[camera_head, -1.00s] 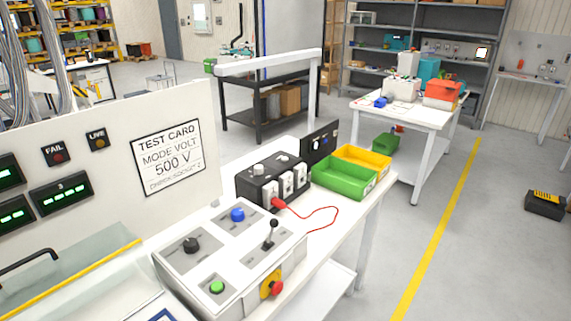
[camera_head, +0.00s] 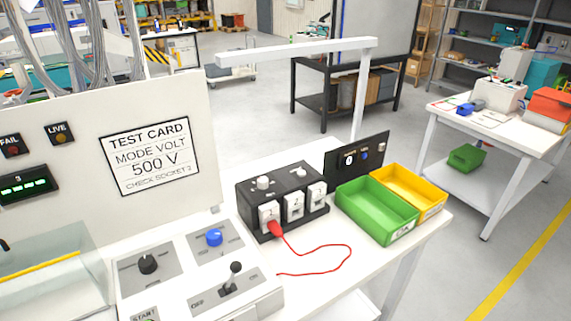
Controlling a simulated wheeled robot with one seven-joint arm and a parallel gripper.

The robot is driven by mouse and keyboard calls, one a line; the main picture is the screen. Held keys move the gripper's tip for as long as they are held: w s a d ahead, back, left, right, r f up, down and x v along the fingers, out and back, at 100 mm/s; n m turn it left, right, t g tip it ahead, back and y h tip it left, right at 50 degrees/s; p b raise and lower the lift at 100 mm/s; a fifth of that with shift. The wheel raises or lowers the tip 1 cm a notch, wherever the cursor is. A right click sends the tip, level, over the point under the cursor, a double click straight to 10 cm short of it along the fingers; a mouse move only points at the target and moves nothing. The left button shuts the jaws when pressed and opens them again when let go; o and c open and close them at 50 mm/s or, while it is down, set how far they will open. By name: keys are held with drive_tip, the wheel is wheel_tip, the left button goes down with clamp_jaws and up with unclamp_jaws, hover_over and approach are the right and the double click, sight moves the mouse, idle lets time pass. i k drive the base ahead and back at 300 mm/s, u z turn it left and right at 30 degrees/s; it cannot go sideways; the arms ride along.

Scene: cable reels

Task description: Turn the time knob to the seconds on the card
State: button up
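The test card (camera_head: 150,156) is on the upright panel at the left. It reads "MODE VOLT", "500 V" and "CHECK SOCKET", with a last character too small to be sure of; I see no seconds on it. The sloped control box (camera_head: 190,270) carries a black knob (camera_head: 148,264), a blue knob (camera_head: 214,237) and a black lever (camera_head: 232,276). The knob labels are too small to read, so I cannot tell which is the time knob. My gripper is not in view.
A black socket box (camera_head: 283,197) with a red lead (camera_head: 322,270) plugged in stands behind the control box. Green (camera_head: 376,210) and yellow (camera_head: 411,187) bins sit at its right. A white frame (camera_head: 300,52) rises over the bench. Open floor lies to the right.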

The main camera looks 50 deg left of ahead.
sight(263, 182)
drive_tip(key=u, duration=0.65)
drive_tip(key=i, duration=0.85)
drive_tip(key=u, duration=1)
